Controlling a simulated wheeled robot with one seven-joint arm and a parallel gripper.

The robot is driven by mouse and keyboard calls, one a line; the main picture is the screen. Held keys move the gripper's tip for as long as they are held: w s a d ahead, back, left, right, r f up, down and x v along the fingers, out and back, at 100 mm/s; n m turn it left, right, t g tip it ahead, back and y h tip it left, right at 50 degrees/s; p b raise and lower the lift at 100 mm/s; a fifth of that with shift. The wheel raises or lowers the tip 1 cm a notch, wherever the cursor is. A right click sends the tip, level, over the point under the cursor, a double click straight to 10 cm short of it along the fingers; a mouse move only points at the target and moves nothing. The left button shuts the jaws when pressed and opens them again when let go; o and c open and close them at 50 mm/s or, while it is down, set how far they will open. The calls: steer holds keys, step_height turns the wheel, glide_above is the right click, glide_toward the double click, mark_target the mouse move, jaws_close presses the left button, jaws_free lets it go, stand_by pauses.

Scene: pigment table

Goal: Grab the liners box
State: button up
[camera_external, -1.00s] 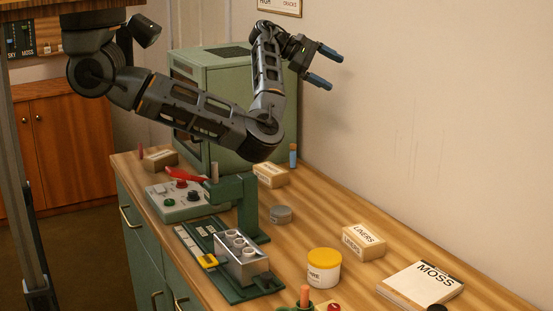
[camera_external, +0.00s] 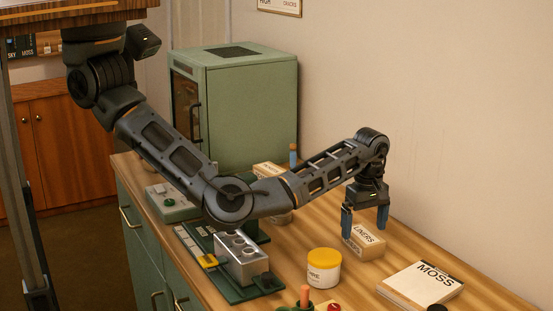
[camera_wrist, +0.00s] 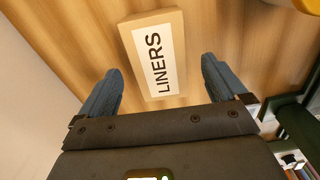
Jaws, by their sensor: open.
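The liners box (camera_external: 368,245) is a small tan carton with a white "LINERS" label, lying on the wooden table near the wall. My gripper (camera_external: 364,222) points down above it with its blue fingers apart; in the external view they overlap the box's upper part. In the wrist view the liners box (camera_wrist: 155,55) lies ahead of the open fingers of my gripper (camera_wrist: 162,85), its near end roughly between the fingertips. Nothing is between the fingers that I can see held, and I cannot tell the exact height gap.
A yellow-lidded jar (camera_external: 324,268) stands left of the box, and a MOSS book (camera_external: 420,284) lies to its right. A metal block (camera_external: 242,262) on a green stand, another carton (camera_external: 268,170) and a green cabinet (camera_external: 250,110) are farther left. The wall is close behind.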

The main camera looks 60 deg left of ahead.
mark_target(364, 234)
steer(key=shift+f+p, duration=0.3)
steer(key=shift+f, duration=1.9)
steer(key=shift+w, duration=0.1)
steer(key=c, duration=1.1)
steer(key=shift+r, duration=0.1)
